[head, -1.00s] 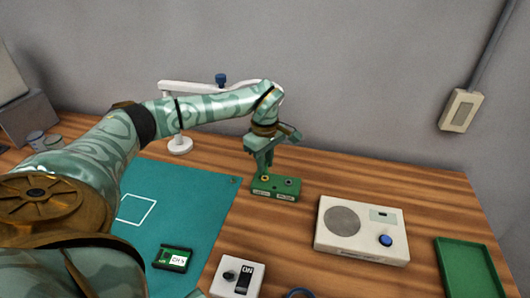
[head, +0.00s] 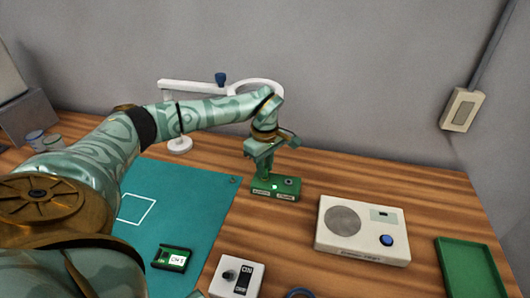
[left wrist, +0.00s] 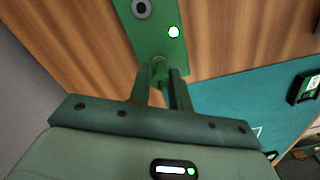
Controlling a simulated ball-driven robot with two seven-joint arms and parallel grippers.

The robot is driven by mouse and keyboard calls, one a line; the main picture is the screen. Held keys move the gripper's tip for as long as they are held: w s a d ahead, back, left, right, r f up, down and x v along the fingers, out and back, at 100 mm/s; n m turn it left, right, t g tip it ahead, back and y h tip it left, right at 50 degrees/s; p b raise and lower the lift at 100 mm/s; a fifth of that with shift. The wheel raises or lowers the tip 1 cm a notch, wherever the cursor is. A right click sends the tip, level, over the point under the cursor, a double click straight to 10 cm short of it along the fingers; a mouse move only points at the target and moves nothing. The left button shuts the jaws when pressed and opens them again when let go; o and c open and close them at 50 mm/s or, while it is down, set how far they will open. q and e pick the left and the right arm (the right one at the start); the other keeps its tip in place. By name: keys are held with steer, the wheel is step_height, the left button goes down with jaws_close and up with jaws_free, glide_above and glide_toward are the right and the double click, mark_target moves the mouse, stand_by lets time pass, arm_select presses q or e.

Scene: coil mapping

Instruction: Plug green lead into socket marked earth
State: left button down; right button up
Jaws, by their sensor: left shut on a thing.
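A small green socket box (head: 288,196) stands on the wooden table, with two front labels too small to read. My left gripper (head: 266,172) points down over its left part. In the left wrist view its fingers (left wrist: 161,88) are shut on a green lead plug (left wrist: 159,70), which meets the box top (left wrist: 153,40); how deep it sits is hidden.
A beige speaker unit (head: 362,247) is to the right, with a green tray (head: 468,270) beyond. A teal mat (head: 200,195) is left, bearing a dark green module (head: 172,258). A white switch box (head: 237,277) is in front. A white lamp-like stand (head: 180,145) is behind.

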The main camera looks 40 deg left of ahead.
stand_by(0.3)
arm_select(q)
steer(key=c, duration=1.2)
jaws_free()
steer(key=shift+f, duration=0.1)
step_height(320, 180, up, 16)
steer(key=p, duration=0.4)
steer(key=shift+r, duration=0.2)
steer(key=shift+p, duration=0.35)
